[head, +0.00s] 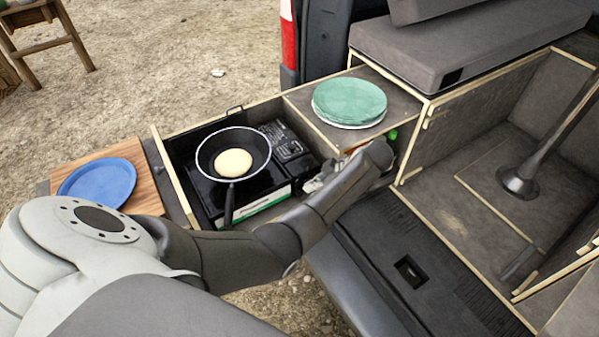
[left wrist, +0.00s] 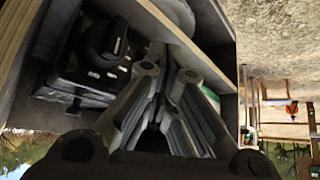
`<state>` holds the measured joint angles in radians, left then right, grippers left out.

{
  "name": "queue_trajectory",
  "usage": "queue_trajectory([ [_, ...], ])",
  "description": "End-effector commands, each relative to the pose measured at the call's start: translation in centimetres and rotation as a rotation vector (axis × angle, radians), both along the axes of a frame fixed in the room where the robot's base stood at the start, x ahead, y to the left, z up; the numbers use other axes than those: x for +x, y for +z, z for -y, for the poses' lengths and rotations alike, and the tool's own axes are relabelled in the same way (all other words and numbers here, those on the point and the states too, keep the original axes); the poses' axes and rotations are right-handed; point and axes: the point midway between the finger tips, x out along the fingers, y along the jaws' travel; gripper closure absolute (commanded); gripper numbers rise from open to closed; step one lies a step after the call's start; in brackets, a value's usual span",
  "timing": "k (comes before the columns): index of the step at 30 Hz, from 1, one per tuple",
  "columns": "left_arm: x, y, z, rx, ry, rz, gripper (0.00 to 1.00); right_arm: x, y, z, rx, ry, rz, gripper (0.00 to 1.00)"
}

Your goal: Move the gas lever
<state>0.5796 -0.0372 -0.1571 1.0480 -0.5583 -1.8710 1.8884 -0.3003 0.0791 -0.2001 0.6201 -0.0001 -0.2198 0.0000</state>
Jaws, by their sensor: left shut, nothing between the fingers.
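The black gas stove (head: 291,152) sits in the pulled-out wooden drawer in the head view, with its control panel on the right side. A dark round knob (left wrist: 103,42) on the stove shows at the upper left of the left wrist view. The gas lever itself I cannot make out clearly in either view. My left gripper (head: 314,183) is shut and empty, close to the stove's front right corner. My left forearm and wrist partly cover that area. Whether the gripper touches the stove I cannot tell. My right gripper is not in view.
A pan (head: 233,137) with a pancake (head: 233,162) sits on the stove, its handle toward me. A blue plate (head: 97,183) lies on a wooden board (head: 145,190) at left. Green plates (head: 349,100) stand behind my wrist. The drawer's wooden walls stand close around the stove.

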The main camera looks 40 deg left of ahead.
Motion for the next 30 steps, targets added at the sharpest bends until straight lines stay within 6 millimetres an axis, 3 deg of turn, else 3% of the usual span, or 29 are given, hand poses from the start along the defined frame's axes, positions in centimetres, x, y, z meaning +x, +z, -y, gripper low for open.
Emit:
queue_trajectory([
  [13, 0.2, 0.8, 0.9, -0.001, 0.001, 0.0, 1.0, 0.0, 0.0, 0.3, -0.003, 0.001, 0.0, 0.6],
  [23, 1.5, 6.3, 5.1, -0.002, -0.001, 0.002, 1.0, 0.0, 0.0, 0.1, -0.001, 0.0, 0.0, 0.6],
  [30, 1.9, 8.6, 6.8, -0.002, 0.001, 0.0, 1.0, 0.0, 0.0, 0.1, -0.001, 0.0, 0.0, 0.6],
])
